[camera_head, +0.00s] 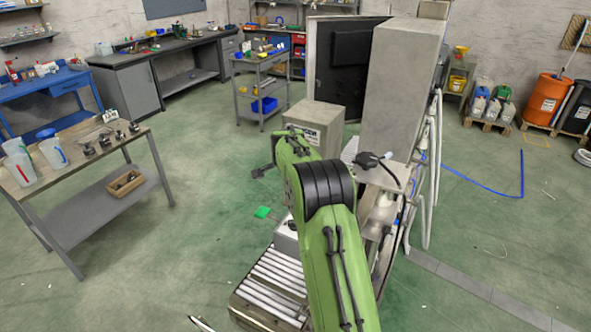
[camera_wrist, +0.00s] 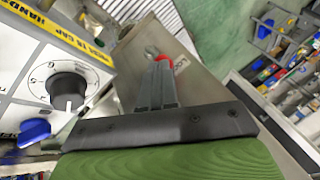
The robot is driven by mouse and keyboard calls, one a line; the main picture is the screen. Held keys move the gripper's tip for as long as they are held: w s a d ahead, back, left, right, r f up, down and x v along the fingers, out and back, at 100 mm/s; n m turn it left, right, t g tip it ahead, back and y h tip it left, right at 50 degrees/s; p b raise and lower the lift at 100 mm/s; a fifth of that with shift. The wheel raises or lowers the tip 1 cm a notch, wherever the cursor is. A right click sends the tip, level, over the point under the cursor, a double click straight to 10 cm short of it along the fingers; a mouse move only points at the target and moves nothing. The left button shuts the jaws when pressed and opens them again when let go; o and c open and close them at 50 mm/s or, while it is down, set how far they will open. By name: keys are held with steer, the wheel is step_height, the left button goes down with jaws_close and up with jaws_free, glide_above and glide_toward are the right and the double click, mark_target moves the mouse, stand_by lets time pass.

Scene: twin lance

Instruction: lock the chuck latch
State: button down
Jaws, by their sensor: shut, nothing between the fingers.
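My gripper (camera_wrist: 157,72) shows in the wrist view with its two grey fingers together and nothing between them. Just beyond the fingertips is a small red curved part (camera_wrist: 165,58), with a small bright metal piece (camera_wrist: 151,51) beside it. They lie in front of a grey metal surface (camera_wrist: 196,76). The red part may be the chuck latch, but I cannot tell, nor whether the fingers touch it. In the head view my green arm reaches toward the machine (camera_head: 402,85) and hides much of the area near it; I cannot make out the fingertips there.
A white control panel (camera_wrist: 33,78) with a black dial (camera_wrist: 67,90) and a blue knob (camera_wrist: 34,129) stands close on the left in the wrist view. A roller conveyor (camera_head: 272,285) lies beside my arm. A table (camera_head: 85,178) stands at left; green floor between is mostly clear.

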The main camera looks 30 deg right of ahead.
steer(key=shift+w+a+f, duration=0.1)
steer(key=shift+w+a, duration=0.2)
steer(key=shift+w, duration=0.2)
steer(key=shift+w+a+f, duration=0.1)
steer(key=shift+w+a, duration=0.15)
steer(key=shift+w, duration=0.25)
steer(key=shift+r+p, duration=0.65)
steer(key=shift+r, duration=0.25)
steer(key=b+v, duration=0.1)
steer(key=v, duration=1.4)
steer(key=shift+s+r, duration=0.25)
steer(key=shift+r, duration=0.05)
steer(key=shift+a, duration=0.15)
